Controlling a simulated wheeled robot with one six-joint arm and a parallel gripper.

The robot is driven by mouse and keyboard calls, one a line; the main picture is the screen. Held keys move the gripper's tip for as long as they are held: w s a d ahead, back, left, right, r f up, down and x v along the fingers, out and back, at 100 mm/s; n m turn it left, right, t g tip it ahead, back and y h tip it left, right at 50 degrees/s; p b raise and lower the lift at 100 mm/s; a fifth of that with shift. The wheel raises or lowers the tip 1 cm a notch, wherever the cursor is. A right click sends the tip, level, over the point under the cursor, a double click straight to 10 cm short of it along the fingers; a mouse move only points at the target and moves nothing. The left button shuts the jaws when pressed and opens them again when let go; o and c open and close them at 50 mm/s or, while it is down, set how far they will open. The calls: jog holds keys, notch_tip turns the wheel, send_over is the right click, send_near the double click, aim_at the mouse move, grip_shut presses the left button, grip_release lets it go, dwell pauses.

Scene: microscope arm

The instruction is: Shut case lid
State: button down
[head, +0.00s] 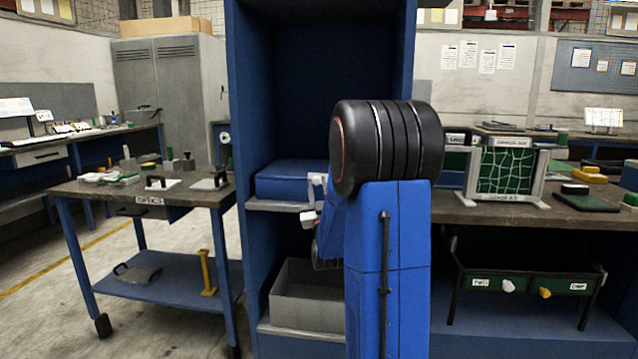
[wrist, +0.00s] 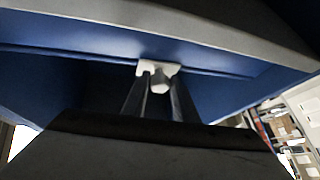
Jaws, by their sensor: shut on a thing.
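The blue case (head: 290,181) sits on the upper shelf of the tall blue cabinet in the head view. My arm covers its right part, and I cannot tell there how far its lid is open. In the wrist view a blue panel (wrist: 95,42) with a grey edge spans the top. A small white catch or knob (wrist: 147,67) sticks out from it. My gripper (wrist: 159,84) reaches up from below, its dark fingers shut on this white piece. In the head view my arm hides most of the gripper.
The blue cabinet (head: 241,110) has side walls close around the case. A grey open bin (head: 308,305) stands on the shelf below. A workbench (head: 480,213) with several items is at right, and a blue cart (head: 190,270) is at left. The upper cabinet space is empty.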

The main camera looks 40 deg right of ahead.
jog(key=shift+d+f, duration=0.1)
jog(key=shift+f, duration=0.7)
jog(key=c, duration=1.5)
grip_release()
jog(key=shift+w+f, duration=0.1)
jog(key=shift+f, duration=0.05)
jog(key=shift+r, duration=0.25)
